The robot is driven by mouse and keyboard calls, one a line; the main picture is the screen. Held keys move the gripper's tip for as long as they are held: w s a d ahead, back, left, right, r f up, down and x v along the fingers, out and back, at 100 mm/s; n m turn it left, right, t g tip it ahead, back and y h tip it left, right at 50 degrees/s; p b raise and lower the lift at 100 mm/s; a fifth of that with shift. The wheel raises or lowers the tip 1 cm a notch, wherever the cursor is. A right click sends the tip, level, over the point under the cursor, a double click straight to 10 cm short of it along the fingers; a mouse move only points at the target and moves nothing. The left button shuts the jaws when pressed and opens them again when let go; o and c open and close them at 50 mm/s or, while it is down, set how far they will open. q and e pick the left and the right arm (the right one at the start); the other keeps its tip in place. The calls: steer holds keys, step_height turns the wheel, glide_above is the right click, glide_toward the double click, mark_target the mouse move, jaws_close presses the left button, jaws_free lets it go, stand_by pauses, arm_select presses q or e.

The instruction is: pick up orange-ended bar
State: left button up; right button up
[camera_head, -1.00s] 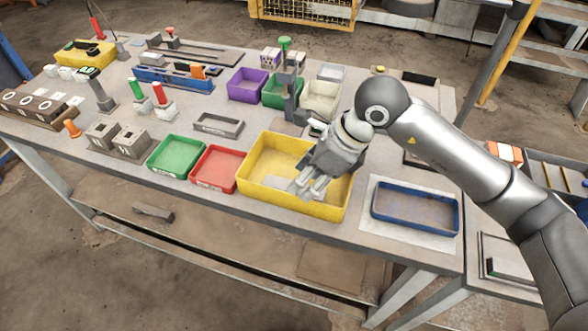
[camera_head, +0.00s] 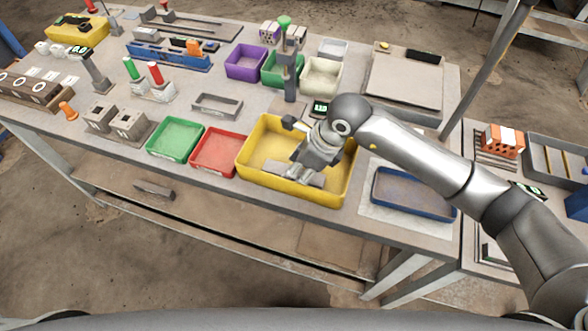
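A small orange block-like end (camera_head: 195,47) shows among grey and dark bars in the long blue tray (camera_head: 150,57) at the back left. It may belong to the orange-ended bar, but I cannot tell the bar's full shape. My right gripper (camera_head: 297,170) points down and left inside the yellow bin (camera_head: 340,191), far from the blue tray. A pale grey flat piece lies at its fingertips in the bin. I cannot tell whether the fingers touch or grip it. My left gripper is not in view.
A green tray (camera_head: 175,140) and a red tray (camera_head: 214,152) stand left of the yellow bin. A grey post with a green top (camera_head: 287,60) rises behind the bin. A blue-rimmed tray (camera_head: 412,193) lies to its right. An orange hollow brick (camera_head: 502,141) is farther right.

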steer(key=shift+a+f, duration=0.25)
steer(key=shift+f, duration=0.4)
steer(key=shift+w, duration=0.1)
steer(key=c, duration=0.9)
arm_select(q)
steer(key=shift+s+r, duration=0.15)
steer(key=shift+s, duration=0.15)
arm_select(e)
jaws_close()
steer(key=shift+r, duration=0.1)
